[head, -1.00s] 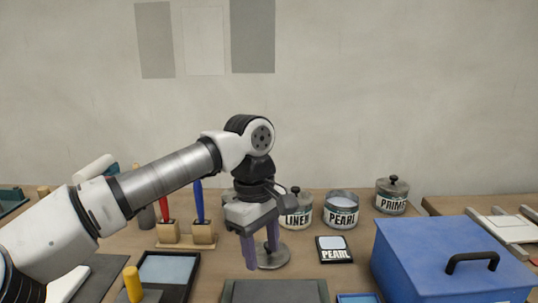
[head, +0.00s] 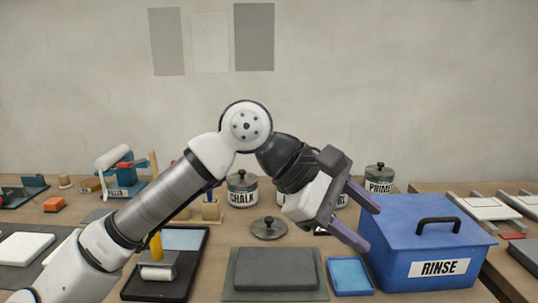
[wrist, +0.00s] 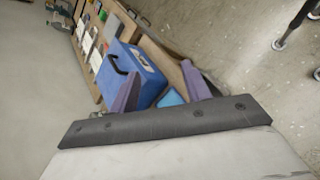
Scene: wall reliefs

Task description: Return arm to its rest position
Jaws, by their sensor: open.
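My gripper (head: 362,222) is open and empty. It hangs in the air at the right of the middle in the head view, tilted down and right, in front of the blue RINSE box (head: 405,250). Its two purple fingers stand apart. In the wrist view the fingers (wrist: 165,92) also show apart, with the blue box (wrist: 133,72) beyond them and nothing held between. My arm bends over the middle of the table and hides part of the jars behind it.
A PRIME jar (head: 379,180) stands lidded behind. A grey slab (head: 276,270), a small blue tray (head: 350,276) and a roller tray (head: 170,280) lie in front.

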